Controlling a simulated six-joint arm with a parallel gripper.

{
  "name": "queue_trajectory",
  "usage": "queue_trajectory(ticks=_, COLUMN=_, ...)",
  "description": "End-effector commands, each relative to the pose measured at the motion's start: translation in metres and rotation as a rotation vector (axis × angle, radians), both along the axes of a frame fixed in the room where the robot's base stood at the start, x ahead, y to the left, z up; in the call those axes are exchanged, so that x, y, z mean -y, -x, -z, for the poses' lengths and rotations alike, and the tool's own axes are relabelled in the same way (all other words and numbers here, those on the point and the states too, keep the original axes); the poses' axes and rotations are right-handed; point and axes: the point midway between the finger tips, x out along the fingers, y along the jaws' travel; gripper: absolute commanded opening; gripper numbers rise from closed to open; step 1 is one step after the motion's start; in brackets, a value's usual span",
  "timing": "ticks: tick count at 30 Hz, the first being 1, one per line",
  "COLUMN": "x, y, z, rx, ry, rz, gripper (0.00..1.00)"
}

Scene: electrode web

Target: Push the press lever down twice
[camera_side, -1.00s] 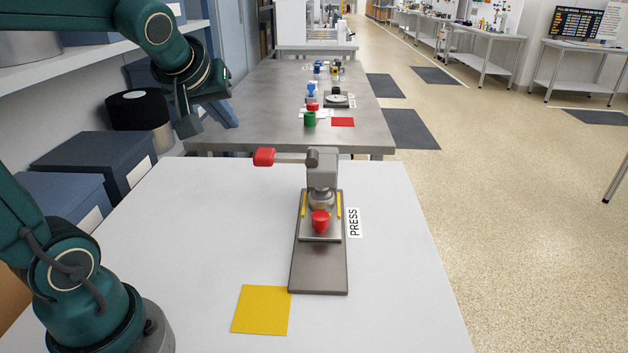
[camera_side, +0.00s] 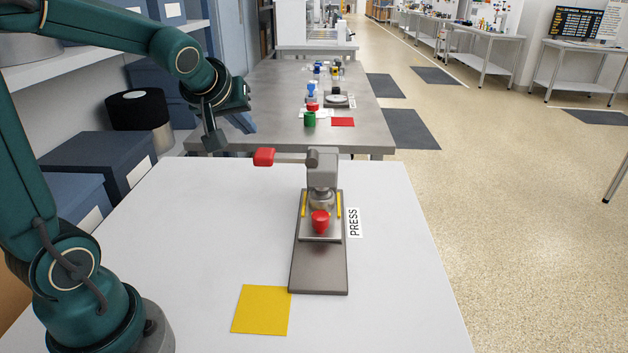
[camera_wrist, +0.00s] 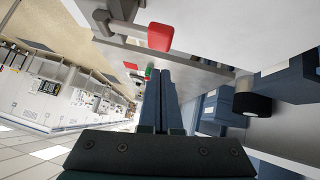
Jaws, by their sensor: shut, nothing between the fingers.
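The press (camera_side: 322,175) stands upright on a dark base plate on the white table, with a "PRESS" label beside it. Its lever ends in a red handle (camera_side: 264,157) that sticks out level to the left; the handle also shows near the top of the wrist view (camera_wrist: 160,37). A red cone-shaped piece (camera_side: 320,221) sits on the plate in front of the press head. My gripper (camera_side: 214,141) is shut and empty, up and to the left of the red handle, apart from it. In the wrist view its fingers (camera_wrist: 160,88) lie together, below the handle in the picture.
A yellow square (camera_side: 262,310) lies on the white table in front of the press. A grey table (camera_side: 270,95) behind holds small items. Blue boxes (camera_side: 92,165) and a black roll (camera_side: 138,110) stand at the left. The table right of the press is clear.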

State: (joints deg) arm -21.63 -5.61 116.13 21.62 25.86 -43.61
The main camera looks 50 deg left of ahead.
Motion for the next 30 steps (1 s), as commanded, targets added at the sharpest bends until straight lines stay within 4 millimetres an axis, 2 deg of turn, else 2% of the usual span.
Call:
queue_trajectory(ticks=7, x=-0.016, y=-0.023, z=0.029, rx=-0.003, ry=0.002, rz=0.000, gripper=0.00)
queue_trajectory(ticks=15, x=-0.011, y=-0.026, z=0.054, rx=-0.003, ry=0.001, rz=0.003, gripper=0.00)
queue_trajectory(ticks=21, x=-0.010, y=-0.027, z=0.063, rx=-0.001, ry=0.001, rz=0.003, gripper=0.00)
queue_trajectory(ticks=30, x=-0.009, y=-0.027, z=0.065, rx=0.001, ry=0.002, rz=0.002, gripper=0.00)
